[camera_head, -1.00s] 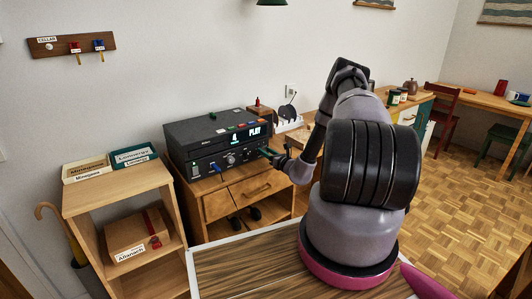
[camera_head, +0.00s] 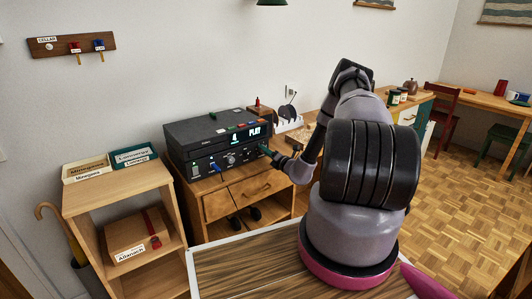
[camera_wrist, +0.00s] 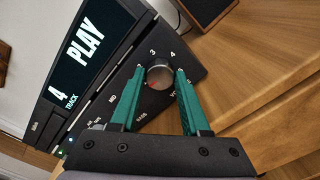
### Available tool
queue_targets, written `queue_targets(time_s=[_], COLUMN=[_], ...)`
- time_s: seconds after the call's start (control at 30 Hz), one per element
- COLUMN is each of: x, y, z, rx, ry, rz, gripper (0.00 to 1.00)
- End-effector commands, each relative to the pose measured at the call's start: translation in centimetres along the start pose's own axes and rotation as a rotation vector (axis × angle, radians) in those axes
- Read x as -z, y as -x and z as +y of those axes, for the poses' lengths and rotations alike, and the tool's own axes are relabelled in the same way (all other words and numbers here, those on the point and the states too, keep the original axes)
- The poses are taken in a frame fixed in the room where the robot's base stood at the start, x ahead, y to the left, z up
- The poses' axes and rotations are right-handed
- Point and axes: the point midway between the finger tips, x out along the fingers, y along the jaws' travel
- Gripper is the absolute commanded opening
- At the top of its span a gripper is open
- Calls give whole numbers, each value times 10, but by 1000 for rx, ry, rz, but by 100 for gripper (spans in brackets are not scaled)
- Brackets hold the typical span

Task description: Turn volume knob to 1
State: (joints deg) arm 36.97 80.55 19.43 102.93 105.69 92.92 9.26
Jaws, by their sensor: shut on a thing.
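The volume knob (camera_wrist: 159,74) is a round silver-grey knob on the black front of the stereo (camera_head: 214,140). In the wrist view the numbers 3 and 4 show on the panel around it. A small reddish mark shows near its lower left, but its exact setting is hard to read. My gripper (camera_wrist: 160,76) has green fingers, one on each side of the knob, and is shut on it. In the head view my gripper (camera_head: 266,151) is at the right end of the stereo's front, and the knob is too small to make out there.
The stereo's display (camera_wrist: 82,48) reads "4 TRACK PLAY". The stereo stands on a wooden cabinet (camera_head: 240,197). A wooden shelf (camera_head: 120,195) with labelled boxes stands at left. A dark box (camera_wrist: 210,8) lies beyond the knob, with bare wood (camera_wrist: 250,65) to its right.

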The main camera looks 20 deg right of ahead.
Motion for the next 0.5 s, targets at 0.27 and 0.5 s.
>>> queue_targets(time_s=[0.27,0.5], x=[1,1], y=[1,1], z=[-1,-1], rx=[3,3], ry=[-34,-34], rz=[1,1], gripper=[0,0])
